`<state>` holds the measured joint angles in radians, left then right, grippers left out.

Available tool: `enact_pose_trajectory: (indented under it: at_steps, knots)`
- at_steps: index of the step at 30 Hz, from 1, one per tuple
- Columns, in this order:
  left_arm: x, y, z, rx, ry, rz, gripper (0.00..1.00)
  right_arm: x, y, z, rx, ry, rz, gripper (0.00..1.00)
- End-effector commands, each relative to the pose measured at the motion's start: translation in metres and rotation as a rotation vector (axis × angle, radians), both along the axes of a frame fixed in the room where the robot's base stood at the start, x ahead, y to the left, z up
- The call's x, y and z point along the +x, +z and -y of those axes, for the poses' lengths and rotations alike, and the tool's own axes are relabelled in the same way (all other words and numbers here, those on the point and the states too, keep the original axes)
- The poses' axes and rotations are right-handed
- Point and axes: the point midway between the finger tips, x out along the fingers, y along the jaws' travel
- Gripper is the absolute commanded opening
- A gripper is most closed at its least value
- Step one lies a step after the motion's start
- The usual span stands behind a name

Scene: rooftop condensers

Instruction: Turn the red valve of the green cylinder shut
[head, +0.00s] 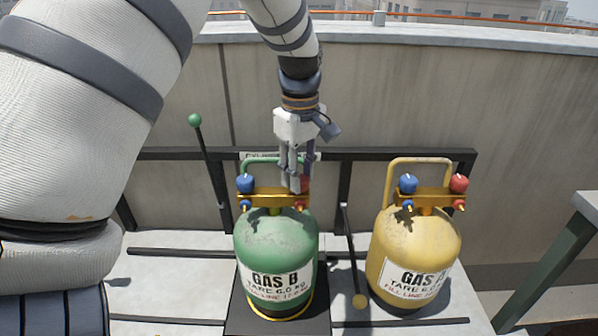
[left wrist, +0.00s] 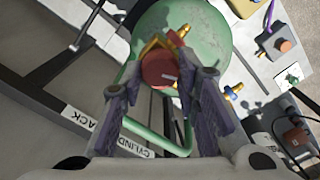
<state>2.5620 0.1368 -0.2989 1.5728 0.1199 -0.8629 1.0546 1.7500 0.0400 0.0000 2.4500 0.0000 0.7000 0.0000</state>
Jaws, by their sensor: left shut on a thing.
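The green cylinder (head: 275,242) stands upright at the middle of the bench in the head view, with a brass manifold (head: 270,200) on top. A blue valve (head: 245,183) is on the manifold's left end. The red valve (head: 304,184) is on its right end, partly hidden by my left gripper (head: 295,182). My left gripper comes down from above and is shut on the red valve. In the left wrist view the red valve (left wrist: 159,69) lies between the two fingertips, with the green cylinder (left wrist: 205,40) behind it. My right gripper is not in view.
A yellow cylinder (head: 415,250) with its own blue and red valves stands to the right. A lever with a green knob (head: 195,120) rises at the left, and a rod with a yellow knob (head: 359,301) lies between the cylinders. A black rail (head: 400,155) runs behind.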

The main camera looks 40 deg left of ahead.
Motion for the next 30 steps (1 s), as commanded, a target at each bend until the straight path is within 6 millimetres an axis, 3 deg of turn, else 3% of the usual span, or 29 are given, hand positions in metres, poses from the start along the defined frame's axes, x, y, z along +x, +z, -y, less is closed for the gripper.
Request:
enact_pose_trajectory:
  at_steps: [30]
  knots:
    - [0.0002,-0.0013,0.0011,-0.003,-0.964,-0.002,0.01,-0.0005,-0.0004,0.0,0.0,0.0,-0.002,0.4]
